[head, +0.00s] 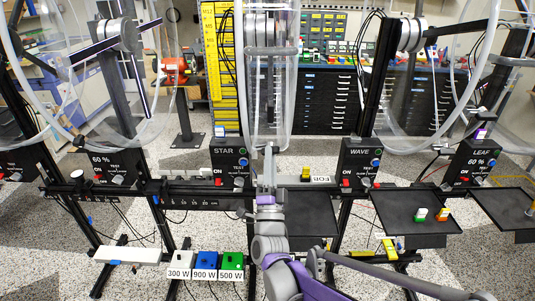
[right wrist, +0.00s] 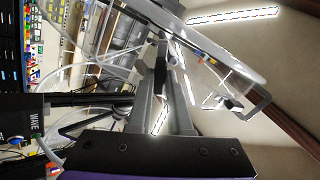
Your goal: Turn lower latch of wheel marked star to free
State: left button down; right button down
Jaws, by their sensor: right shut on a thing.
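The control box marked STAR (head: 229,158) stands just left of the clear acrylic wheel (head: 285,110), which shows nearly edge-on in the middle of the head view. My right gripper (head: 269,152) reaches up to the bottom of that wheel. In the right wrist view my right gripper (right wrist: 162,72) has its fingers closed around a small dark piece (right wrist: 160,68) beneath a clear wheel rim (right wrist: 205,42). The piece looks like the lower latch, but its turn position is mostly hidden by the fingers. My left gripper is not in view.
Boxes marked WAVE (head: 360,158) and LEAF (head: 476,160) stand to the right, with more clear wheels. A black tray (head: 390,225) is at right. Blocks marked 300 W (head: 180,261), 900 W (head: 205,262) and 500 W (head: 231,262) sit low at left. Cables hang around the posts.

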jog(key=shift+n+b, duration=0.3)
jog(key=shift+n, duration=2)
jog(key=shift+n+b, duration=0.35)
jog(key=shift+n, duration=1.95)
